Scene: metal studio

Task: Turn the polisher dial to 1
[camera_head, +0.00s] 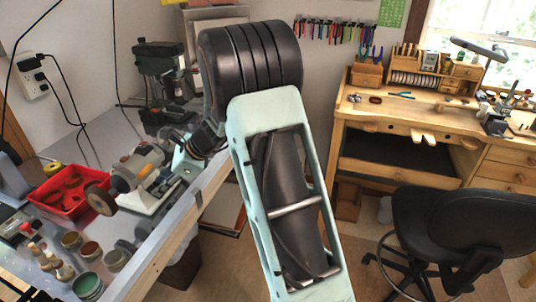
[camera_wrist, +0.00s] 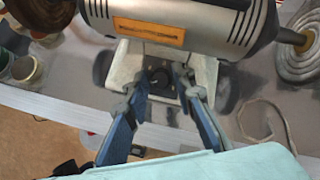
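The polisher (camera_wrist: 205,35) is a silver motor body with an orange label, on a white base (camera_wrist: 123,63). It also shows in the head view (camera_head: 136,168), on the bench at left. Its black round dial (camera_wrist: 160,77) is on the front of the base, low in the middle. My gripper (camera_wrist: 159,82) is open, with one blue finger on each side of the dial and the tips close to the base. I cannot tell whether either finger touches the dial. The dial's numbers and setting are too small to read. In the head view my arm's end is beside the polisher, fingers unclear.
Polishing wheels (camera_wrist: 298,50) stick out at the polisher's sides. A red bin (camera_head: 72,190) and several jars (camera_head: 88,286) stand on the bench (camera_head: 150,235) to the left. A loose cord (camera_wrist: 262,120) lies to the right. A wooden workbench (camera_head: 430,115) and black chair (camera_head: 450,225) are farther right.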

